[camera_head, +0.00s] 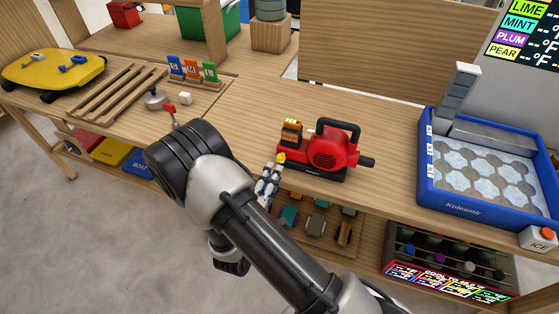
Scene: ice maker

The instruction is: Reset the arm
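My arm (275,238) rises from the lower right to a dark elbow joint (190,160) in front of the counter. Beyond the elbow it folds down, and a short grey and black part (230,255) shows below the upper link. I see nothing held. The ice maker is a blue tray-like unit (458,209) with grey hexagonal cells, a grey upright post (456,97) and an ICE button block (538,238), at the right of the counter.
A red machine (328,152) with a black handle stands mid-counter. A wooden rack (118,90) and yellow board (52,68) lie left. Bare counter (235,125) lies between.

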